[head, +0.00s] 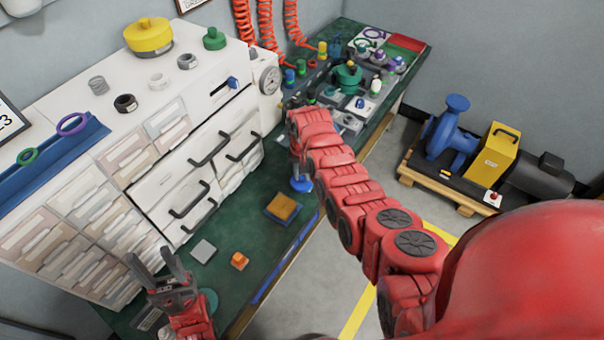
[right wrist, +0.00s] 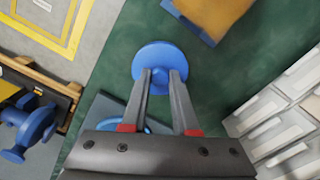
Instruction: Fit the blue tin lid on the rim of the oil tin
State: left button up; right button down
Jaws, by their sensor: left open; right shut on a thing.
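The blue tin lid (right wrist: 152,54) is a round disc with a small knob, and the knob is between the fingertips of my right gripper (right wrist: 160,78). In the head view the lid (head: 301,186) shows below my right gripper (head: 299,172), over the green bench near its front edge. My right gripper is shut on the lid's knob. My left gripper (head: 153,259) is open and empty at the near left end of the bench. I cannot make out the oil tin for certain; a grey plate with a blue curved rim (right wrist: 130,122) is partly hidden behind my right gripper.
A blue tray with an orange-brown pad (head: 282,208) lies near the lid. A grey square (head: 203,250) and an orange block (head: 239,261) lie on the green bench (head: 240,220). White drawers (head: 175,190) line the back. Fittings crowd the far end; a pump (head: 455,140) stands on a pallet.

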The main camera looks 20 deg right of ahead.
aim_at(302, 176)
jog(key=shift+f+b, duration=0.3)
jog(key=shift+f, duration=0.1)
jog(key=c, duration=0.6)
grip_release()
jog(key=shift+r, duration=0.1)
notch_tip(302, 176, up, 7)
jog(key=p, duration=0.5)
jog(key=shift+w, duration=0.1)
